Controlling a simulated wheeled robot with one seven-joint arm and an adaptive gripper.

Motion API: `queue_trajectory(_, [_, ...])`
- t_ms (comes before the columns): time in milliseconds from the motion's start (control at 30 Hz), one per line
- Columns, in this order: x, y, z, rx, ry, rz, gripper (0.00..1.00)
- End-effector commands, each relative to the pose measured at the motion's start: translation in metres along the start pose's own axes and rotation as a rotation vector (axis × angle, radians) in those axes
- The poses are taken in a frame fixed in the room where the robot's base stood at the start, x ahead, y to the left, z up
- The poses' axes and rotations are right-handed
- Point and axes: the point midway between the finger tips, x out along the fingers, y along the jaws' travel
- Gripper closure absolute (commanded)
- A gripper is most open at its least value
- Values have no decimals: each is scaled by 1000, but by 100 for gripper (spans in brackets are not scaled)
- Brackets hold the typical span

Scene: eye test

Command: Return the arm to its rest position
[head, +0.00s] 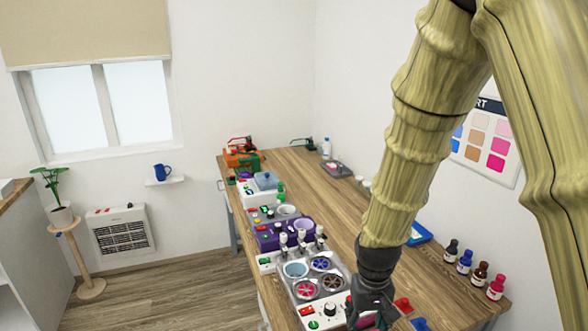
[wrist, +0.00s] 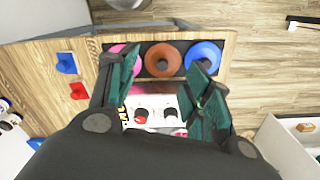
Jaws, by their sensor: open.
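My arm (head: 405,140) comes down from the top right of the head view, with a yellow-brown, bamboo-like surface. My dark gripper (head: 372,308) hangs low over the front part of the wooden bench, at the bottom edge of the view; its fingertips are hard to make out there. In the wrist view my gripper (wrist: 158,75) has its two green-padded fingers spread apart, with nothing held between them. Beyond and between the fingers lie a white panel with knobs (wrist: 150,115) and a row of pink, brown and blue round pieces.
The wooden bench (head: 312,178) carries several devices along its left side, including a four-dish unit (head: 318,283) beside my gripper. Several small bottles (head: 480,272) stand at the right. A colour chart (head: 485,140) hangs on the wall behind my arm. Open floor (head: 165,260) lies left.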

Motion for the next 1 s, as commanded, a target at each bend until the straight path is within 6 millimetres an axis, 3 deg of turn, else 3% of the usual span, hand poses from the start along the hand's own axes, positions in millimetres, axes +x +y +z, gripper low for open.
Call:
queue_trajectory(267, [49,7,16,5,-5,-9,50])
queue_trajectory(367, [77,10,27,7,-6,-14,50])
queue_trajectory(700, [176,24,85,20,-7,-28,50])
queue_trajectory(1000, [246,34,152,33,-7,-36,50])
